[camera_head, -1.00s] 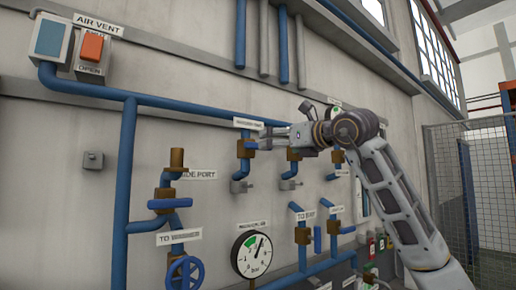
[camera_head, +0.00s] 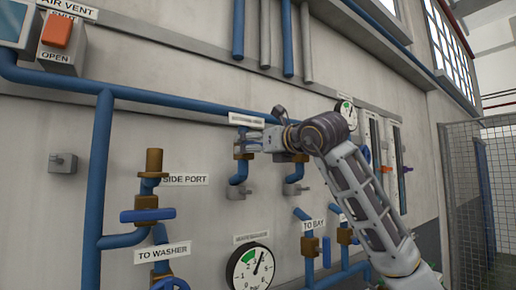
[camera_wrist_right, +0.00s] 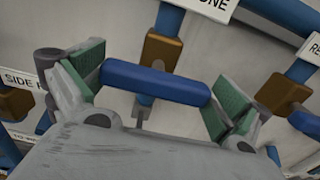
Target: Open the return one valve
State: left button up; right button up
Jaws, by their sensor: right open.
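The return one valve has a brown body (camera_wrist_right: 162,50) on a vertical blue pipe, under a white label (camera_wrist_right: 208,3) that reads "ONE" where visible. Its blue handle (camera_wrist_right: 155,82) lies crosswise to the pipe in the right wrist view. My right gripper (camera_wrist_right: 158,92) is open, with one green-padded finger near each end of the handle. I cannot tell whether the pads touch it. In the head view my right gripper (camera_head: 256,139) is at this valve (camera_head: 241,155) and partly hides it. My left gripper is not in view.
Another brown valve (camera_wrist_right: 283,90) stands close at right in the wrist view. The side port valve (camera_head: 148,214), a pressure gauge (camera_head: 250,267) and the to bay valve (camera_head: 310,243) are lower on the wall. An air vent box (camera_head: 63,45) is at upper left.

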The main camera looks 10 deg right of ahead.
jog(key=shift+s+a, duration=0.1)
jog(key=shift+s, duration=0.1)
jog(key=c, duration=0.7)
jog(key=shift+n, duration=0.4)
jog(key=n, duration=0.3)
jog(key=shift+b, duration=0.4)
jog(key=n, duration=0.8)
jog(key=shift+n, duration=2)
